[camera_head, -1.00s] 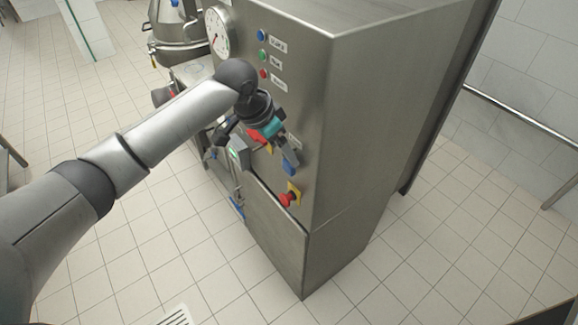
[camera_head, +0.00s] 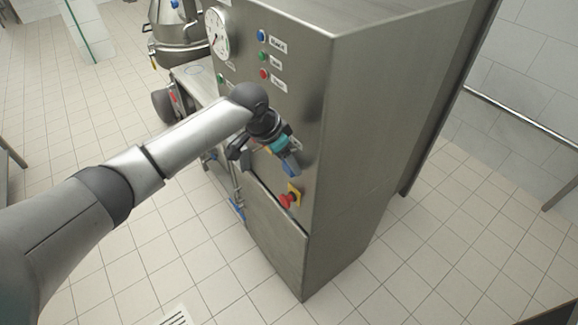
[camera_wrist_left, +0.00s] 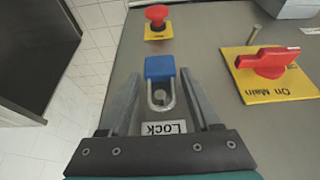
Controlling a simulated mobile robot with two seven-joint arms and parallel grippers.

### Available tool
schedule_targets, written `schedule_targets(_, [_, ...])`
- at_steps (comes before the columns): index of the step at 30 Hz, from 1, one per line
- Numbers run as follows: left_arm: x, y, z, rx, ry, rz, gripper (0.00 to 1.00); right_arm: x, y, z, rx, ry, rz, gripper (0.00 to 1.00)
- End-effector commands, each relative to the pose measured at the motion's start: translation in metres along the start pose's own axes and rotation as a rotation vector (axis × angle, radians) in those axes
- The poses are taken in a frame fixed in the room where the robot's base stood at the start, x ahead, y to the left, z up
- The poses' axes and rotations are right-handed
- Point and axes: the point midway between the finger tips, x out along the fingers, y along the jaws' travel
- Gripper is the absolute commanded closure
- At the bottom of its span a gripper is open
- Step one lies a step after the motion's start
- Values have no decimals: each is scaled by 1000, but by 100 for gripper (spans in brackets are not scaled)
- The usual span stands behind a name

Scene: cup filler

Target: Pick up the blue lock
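The blue lock (camera_wrist_left: 160,68) hangs on the metal front panel. In the left wrist view its silver shackle loops around a small peg, above a "Lock" label (camera_wrist_left: 164,128) at its open end. My left gripper (camera_wrist_left: 160,80) is open, with one finger on each side of the lock and visible gaps between. In the head view the left gripper (camera_head: 288,158) is at the panel, and the lock (camera_head: 291,166) shows partly beside it. My right gripper is in neither view.
A red emergency button (camera_wrist_left: 157,14) on a yellow plate sits beyond the lock. A red "On Main" switch (camera_wrist_left: 268,62) on yellow is right of the right finger.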

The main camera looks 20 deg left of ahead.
Motion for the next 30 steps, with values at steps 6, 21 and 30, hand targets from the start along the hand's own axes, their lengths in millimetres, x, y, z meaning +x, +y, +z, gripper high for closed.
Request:
schedule_targets(6, [0,0,0,0,0,0,62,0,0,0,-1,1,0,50])
schedule_targets(21, [-1,0,0,0,1,-1,100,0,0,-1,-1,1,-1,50])
schedule_targets(30, [-6,-1,-3,-1,3,-1,100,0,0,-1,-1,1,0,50])
